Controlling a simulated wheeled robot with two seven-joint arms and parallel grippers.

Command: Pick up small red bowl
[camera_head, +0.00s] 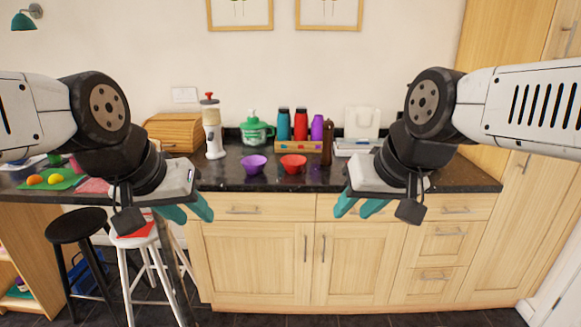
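The small red bowl (293,165) stands upright on the dark granite counter (275,182), near the middle of the view. It looks empty and nothing covers it. My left gripper (195,216) hangs in front of the counter, to the left of the bowl. Its two teal fingers are apart with nothing between them. My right gripper (352,213) hangs in front of the counter, to the right of the bowl. Its teal fingers are also apart and empty. Neither gripper touches the bowl.
A purple bowl (253,165) stands just left of the red one. Stools (78,228) stand at lower left. Counter in front of the bowls is clear.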

